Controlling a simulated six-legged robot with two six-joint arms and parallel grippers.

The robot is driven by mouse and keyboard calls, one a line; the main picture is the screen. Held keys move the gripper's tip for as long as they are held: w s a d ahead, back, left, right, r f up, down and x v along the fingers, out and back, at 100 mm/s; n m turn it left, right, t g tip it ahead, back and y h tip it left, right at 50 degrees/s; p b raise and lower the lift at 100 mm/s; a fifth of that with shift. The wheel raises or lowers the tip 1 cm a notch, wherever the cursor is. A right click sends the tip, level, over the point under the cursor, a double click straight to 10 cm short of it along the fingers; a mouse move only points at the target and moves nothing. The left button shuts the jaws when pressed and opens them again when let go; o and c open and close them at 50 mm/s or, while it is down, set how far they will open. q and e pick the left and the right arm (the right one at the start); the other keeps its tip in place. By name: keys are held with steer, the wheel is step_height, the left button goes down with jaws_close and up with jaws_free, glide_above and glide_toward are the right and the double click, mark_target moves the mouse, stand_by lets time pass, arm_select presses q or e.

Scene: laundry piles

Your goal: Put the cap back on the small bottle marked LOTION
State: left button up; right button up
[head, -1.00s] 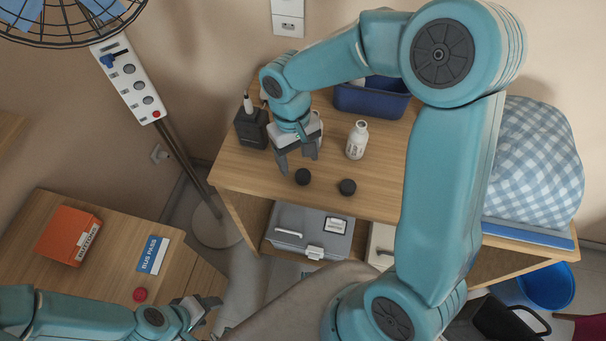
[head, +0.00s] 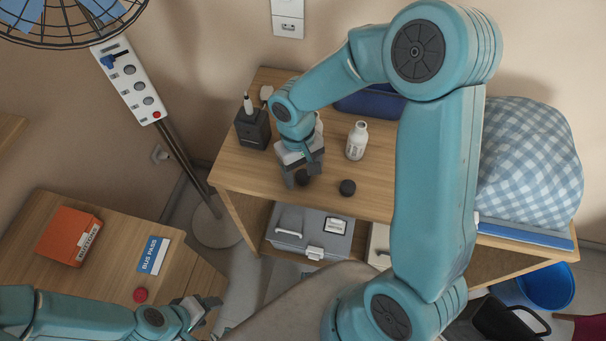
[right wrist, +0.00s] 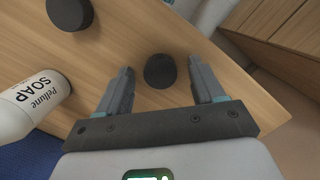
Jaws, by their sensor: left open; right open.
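A black cap (head: 302,178) lies on the wooden table, and it also shows in the right wrist view (right wrist: 160,70). My right gripper (head: 303,173) is open above it, with the cap between the fingertips and a gap on each side. A second black cap (head: 347,188) lies to the right, also in the right wrist view (right wrist: 69,12). A white, uncapped bottle (head: 356,141) stands behind the caps; in the right wrist view its label reads SOAP (right wrist: 30,103). A white thing (head: 319,124) is mostly hidden behind my right gripper. No LOTION label is readable. My left gripper (head: 207,306) is open and empty at lower left.
A black box (head: 252,128) stands left of my right gripper, a blue bin (head: 368,103) behind the bottle. A checked bundle (head: 530,155) is at right. The lower-left table holds an orange box (head: 68,236), a bus pass (head: 153,255) and a red disc (head: 141,295).

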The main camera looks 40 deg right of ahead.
mark_target(302, 174)
steer(key=c, duration=1.1)
step_height(302, 174, up, 20)
steer(key=shift+r+p, duration=0.1)
steer(key=shift+p, duration=0.6)
steer(key=shift+w, duration=0.1)
